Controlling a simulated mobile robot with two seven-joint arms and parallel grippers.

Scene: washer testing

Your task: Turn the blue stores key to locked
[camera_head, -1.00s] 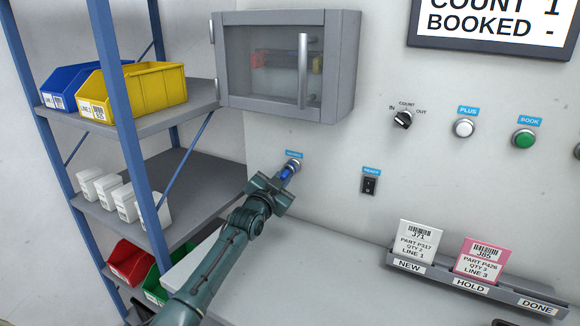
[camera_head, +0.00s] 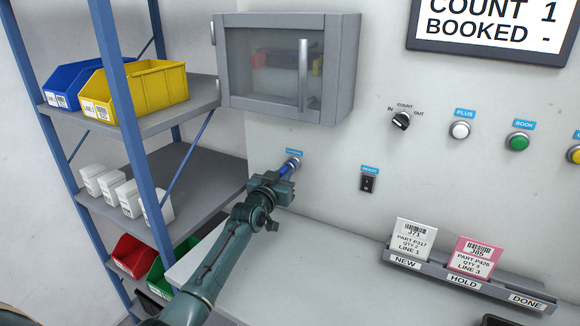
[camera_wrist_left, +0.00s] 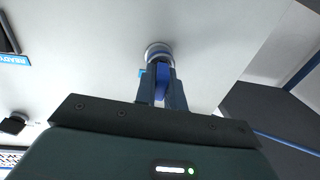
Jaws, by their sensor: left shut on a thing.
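The blue stores key (camera_head: 291,165) sits in a round silver lock on the wall, under a small blue label, below the glass-fronted cabinet (camera_head: 285,66). My left gripper (camera_head: 285,174) is at the lock, its fingers shut on the blue key. In the left wrist view the key (camera_wrist_left: 162,82) shows between the two fingers (camera_wrist_left: 161,92), with the lock's silver ring (camera_wrist_left: 158,52) just beyond. The fingers cover much of the key, and I cannot read its position marks. My right gripper is not in view.
A shelf rack with a yellow bin (camera_head: 145,88) stands at the left. A black switch (camera_head: 367,184), a count knob (camera_head: 401,121) and buttons are on the wall to the right. A card rack (camera_head: 470,279) holds cards on the counter.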

